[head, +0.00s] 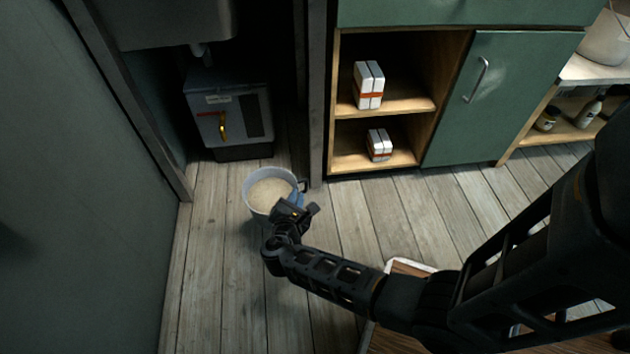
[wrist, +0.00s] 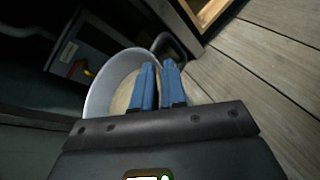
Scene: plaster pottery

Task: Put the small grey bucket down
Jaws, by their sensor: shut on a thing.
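The small grey bucket (head: 252,203) is upright in the head view, in front of the gap between the grey-green wall and the cabinet. It holds pale, sand-like stuff and has a dark handle at its right side. My gripper (head: 297,198) is shut on the bucket's near right side. In the wrist view, the blue fingers of my gripper (wrist: 158,68) are close together over the wall of the bucket (wrist: 97,97). I cannot tell whether its base touches the floor; the underside is hidden.
A grey metal box (head: 228,112) with a yellow tap stands in the recess behind the bucket. A green cabinet (head: 505,95) with open shelves holding white boxes (head: 368,85) is at the back right. The plank floor (head: 215,270) is clear around the bucket. A board with a pale rim (head: 405,264) lies at the bottom.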

